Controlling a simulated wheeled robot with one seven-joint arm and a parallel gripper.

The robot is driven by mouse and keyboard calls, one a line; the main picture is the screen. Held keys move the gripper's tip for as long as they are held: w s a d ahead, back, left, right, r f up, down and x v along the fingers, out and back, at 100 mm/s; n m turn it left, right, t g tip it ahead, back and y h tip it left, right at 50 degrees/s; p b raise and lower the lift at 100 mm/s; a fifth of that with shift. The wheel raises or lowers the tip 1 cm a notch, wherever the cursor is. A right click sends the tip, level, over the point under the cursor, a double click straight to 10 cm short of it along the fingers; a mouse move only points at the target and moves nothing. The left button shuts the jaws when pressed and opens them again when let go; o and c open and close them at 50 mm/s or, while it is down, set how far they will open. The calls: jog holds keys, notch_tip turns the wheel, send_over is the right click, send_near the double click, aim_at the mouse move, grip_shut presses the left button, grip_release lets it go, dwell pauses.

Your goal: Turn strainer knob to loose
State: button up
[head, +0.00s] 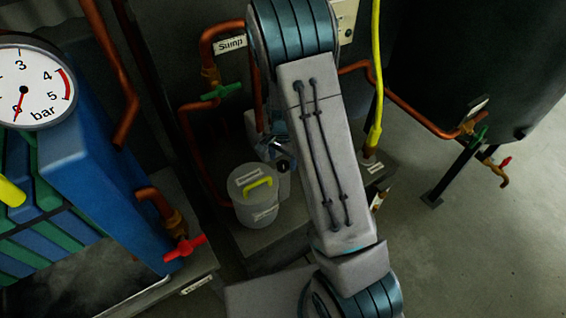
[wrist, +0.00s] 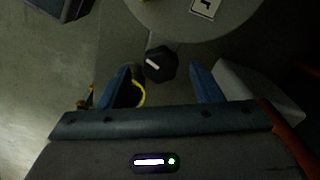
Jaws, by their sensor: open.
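The strainer is a grey canister (head: 256,212) with a yellow handle on its lid, standing on a low plinth left of my arm in the head view. Its grey body (wrist: 178,22) fills the top of the wrist view. The black knob (wrist: 160,64) has a short white mark, tilted slightly down to the right, and sits below the canister on a short stem. My gripper (wrist: 161,72) is open, with one blue finger on each side of the knob and gaps between. In the head view my gripper (head: 273,149) is small and partly hidden behind my arm.
Copper pipes with a green valve handle (head: 222,91) stand behind the strainer. A blue plate unit with a red valve handle (head: 185,246) is at left. A yellow hose (head: 376,80) and a dark tank (head: 480,60) are at right. Open floor lies at lower right.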

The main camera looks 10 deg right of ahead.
jog(key=shift+f, duration=0.7)
jog(key=c, duration=1)
jog(key=shift+n+b, duration=0.6)
jog(key=shift+n, duration=1.7)
jog(key=o, duration=1)
